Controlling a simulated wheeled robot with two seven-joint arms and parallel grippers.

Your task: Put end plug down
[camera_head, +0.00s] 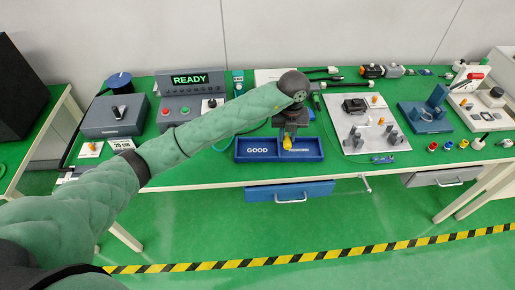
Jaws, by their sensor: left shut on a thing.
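My left gripper (288,135) reaches in from the left and points down over the blue tray (250,156), near the middle of its width. It is shut on a small yellow piece, which I take to be the end plug (287,144). The piece shows just below the fingers, in front of the tray's inside. I cannot tell whether it touches the tray floor. The tray's left part is marked GOOD; a smaller label on the right part is too small to read. My gripper hides part of the tray's middle and back. My right gripper is not in view.
A control box with a lit READY display (189,80) stands left of the tray. A pale board (372,146) with grey fixtures lies to its right. Small coloured parts (462,144) stand farther right. A blue drawer (262,193) hangs below the green table's front edge.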

